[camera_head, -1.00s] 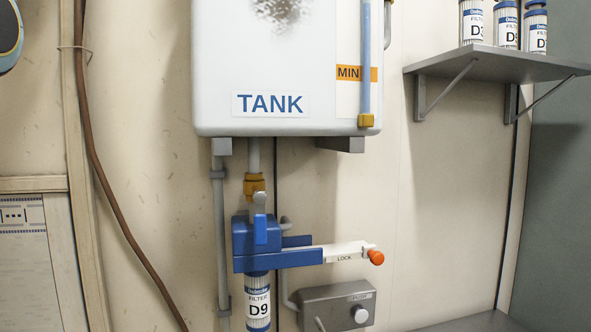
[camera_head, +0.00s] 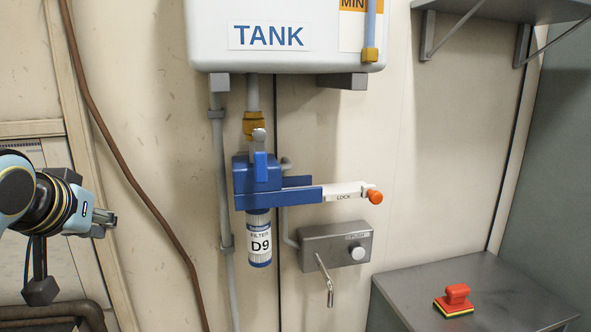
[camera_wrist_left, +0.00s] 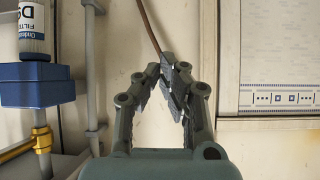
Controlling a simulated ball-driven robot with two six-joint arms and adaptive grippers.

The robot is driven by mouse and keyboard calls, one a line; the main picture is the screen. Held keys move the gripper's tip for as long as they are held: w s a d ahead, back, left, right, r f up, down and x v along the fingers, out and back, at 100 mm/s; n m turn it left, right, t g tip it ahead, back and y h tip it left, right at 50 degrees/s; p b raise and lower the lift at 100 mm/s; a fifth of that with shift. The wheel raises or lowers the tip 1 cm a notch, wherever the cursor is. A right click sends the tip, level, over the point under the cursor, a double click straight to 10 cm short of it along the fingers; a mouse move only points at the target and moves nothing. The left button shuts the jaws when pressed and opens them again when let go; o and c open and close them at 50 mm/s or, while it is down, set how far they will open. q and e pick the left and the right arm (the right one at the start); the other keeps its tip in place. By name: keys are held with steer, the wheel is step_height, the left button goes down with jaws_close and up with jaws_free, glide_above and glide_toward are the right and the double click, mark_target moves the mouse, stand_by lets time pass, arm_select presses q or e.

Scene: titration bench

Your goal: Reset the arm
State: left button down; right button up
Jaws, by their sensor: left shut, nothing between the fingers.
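My left gripper (camera_head: 108,220) is at the left edge of the head view, well left of the blue filter holder and apart from it. In the left wrist view the two fingers of my left gripper (camera_wrist_left: 168,72) come together at the tips with nothing between them. My right gripper is not in view.
A white tank (camera_head: 290,50) hangs on the wall above a blue filter holder (camera_head: 258,185) with filter D9 (camera_head: 259,240) and a white LOCK lever (camera_head: 345,190). A grey tap box (camera_head: 335,245) is beside it.

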arm_select(q)
steer(key=s+d+f+m+g, duration=0.1)
steer(key=s+f+g, duration=0.1)
steer(key=s+f, duration=0.6)
steer(key=s+d+f+m+g+h, duration=0.1)
steer(key=s+f+g, duration=0.2)
steer(key=s, duration=0.8)
steer(key=s+d+f+m+g, duration=0.1)
steer(key=s+f+g, duration=0.1)
steer(key=s+f, duration=0.6)
step_height(320, 180, down, 30)
steer(key=s+a+r+g+b, duration=0.1)
steer(key=s+a+b, duration=0.2)
steer(key=b, duration=0.5)
steer(key=s+f+b, duration=0.4)
steer(key=s+f, duration=0.5)
steer(key=f, duration=0.4)
steer(key=s+a+f+n+g+b, duration=0.1)
steer(key=s+f+b, duration=0.3)
steer(key=s+f, duration=0.6)
step_height(320, 180, down, 3)
steer(key=shift+r+g, duration=0.1)
steer(key=shift+g, duration=0.2)
